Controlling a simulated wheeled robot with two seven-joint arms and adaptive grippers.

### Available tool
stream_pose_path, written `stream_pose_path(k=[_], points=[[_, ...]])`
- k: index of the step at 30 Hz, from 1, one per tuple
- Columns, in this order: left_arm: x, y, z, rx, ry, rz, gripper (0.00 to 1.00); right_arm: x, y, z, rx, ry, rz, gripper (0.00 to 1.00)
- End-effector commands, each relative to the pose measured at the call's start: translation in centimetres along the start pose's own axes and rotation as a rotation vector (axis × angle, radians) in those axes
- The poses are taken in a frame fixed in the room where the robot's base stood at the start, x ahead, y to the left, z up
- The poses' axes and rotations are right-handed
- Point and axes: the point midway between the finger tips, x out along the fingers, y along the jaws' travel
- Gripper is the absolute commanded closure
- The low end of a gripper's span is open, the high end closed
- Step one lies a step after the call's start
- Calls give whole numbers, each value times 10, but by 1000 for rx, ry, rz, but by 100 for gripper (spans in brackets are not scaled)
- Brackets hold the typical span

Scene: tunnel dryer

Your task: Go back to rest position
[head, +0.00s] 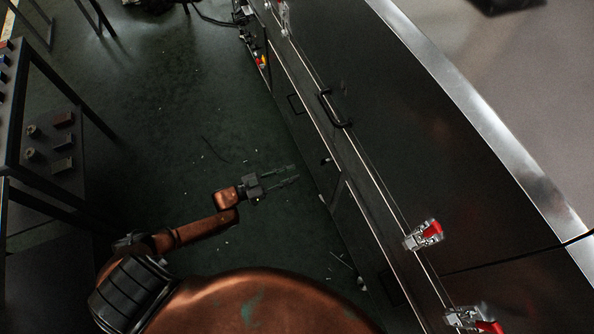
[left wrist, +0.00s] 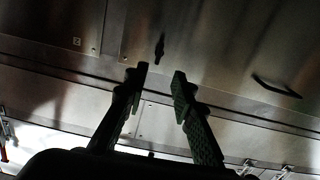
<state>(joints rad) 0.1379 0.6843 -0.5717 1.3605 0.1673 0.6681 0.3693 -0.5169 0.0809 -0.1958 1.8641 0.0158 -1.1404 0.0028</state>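My left gripper (head: 296,174) is stretched out over the dark green floor in the head view, pointing right toward the side of the dryer (head: 390,130). Its fingers are apart with nothing between them. In the left wrist view the two fingers of my left gripper (left wrist: 160,78) also stand apart, with the metal panels of the dryer (left wrist: 210,50) beyond. I cannot tell from these views whether the fingertips touch anything, but a gap to the dryer shows in the head view. My right gripper is not in view.
A toggle clamp with a red handle (head: 424,234) and another clamp (head: 470,319) sit along the dryer's edge. A black handle (head: 335,109) is on its panel. A dark rack (head: 62,97) with small blocks stands at left. Floor between is open, with scattered debris.

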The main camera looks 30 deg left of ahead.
Motion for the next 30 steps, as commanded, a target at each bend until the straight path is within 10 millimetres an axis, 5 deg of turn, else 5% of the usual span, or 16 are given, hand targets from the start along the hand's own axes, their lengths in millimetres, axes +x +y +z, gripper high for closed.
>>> stream_pose_path(k=[19, 25, 30], points=[[-1, 4, 7, -7, -19, -13, 76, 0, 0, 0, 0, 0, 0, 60], [-22, 29, 74, -57, -226, -140, 76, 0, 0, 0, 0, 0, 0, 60], [-78, 66, 151, -126, -532, -286, 76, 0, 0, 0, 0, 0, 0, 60]])
